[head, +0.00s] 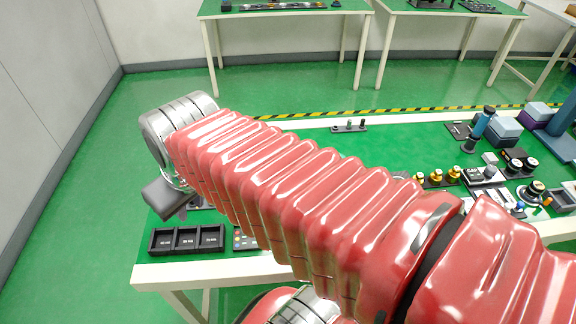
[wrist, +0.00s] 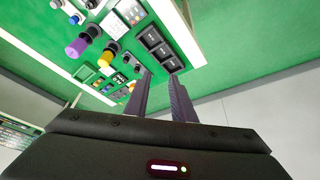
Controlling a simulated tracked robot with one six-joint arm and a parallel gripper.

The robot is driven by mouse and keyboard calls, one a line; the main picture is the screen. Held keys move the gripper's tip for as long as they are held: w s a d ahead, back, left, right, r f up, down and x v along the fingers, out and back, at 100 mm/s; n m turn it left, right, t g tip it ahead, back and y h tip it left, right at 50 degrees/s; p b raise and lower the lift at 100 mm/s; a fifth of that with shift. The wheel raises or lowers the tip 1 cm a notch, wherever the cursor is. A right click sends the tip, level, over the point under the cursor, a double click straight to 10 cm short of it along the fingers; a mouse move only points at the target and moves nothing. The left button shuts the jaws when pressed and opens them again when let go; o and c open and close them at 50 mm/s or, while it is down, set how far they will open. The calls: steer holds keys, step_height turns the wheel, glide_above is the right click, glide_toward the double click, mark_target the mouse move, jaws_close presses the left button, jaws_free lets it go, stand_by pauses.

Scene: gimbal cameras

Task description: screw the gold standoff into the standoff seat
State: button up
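My gripper (wrist: 160,77) shows in the wrist view with its two dark fingers apart and nothing visible between them. In the head view its dark body (head: 170,197) hangs over the left end of the table, and the fingers are largely hidden. I cannot pick out the gold standoff or the standoff seat for certain. A small dark strip with short posts (head: 349,127) stands near the table's back edge, too small to read. Several gold-yellow round parts (head: 437,179) stand on a dark base right of my arm; I cannot tell whether any is the standoff.
A black three-compartment tray (head: 187,240) lies at the front left of the green table and also shows in the wrist view (wrist: 155,42). Labelled blocks, a blue cylinder (head: 480,122) and grey-blue boxes (head: 503,130) crowd the right side. The table's back middle is mostly clear.

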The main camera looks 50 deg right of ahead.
steer(key=s+d+f+m+g, duration=0.1)
steer(key=d+f, duration=0.2)
steer(key=d, duration=0.5)
steer(key=s+d+f+m+g, duration=0.1)
steer(key=d+f+g, duration=0.1)
steer(key=d, duration=0.7)
steer(key=s+d+f+m+g, duration=0.1)
steer(key=d+f, duration=0.3)
steer(key=d, duration=0.5)
steer(key=shift+s+d+f+g+y, duration=0.2)
steer(key=shift+s+g+y, duration=0.15)
steer(key=shift+s, duration=0.25)
step_height(320, 180, down, 14)
steer(key=shift+r, duration=0.15)
jaws_close()
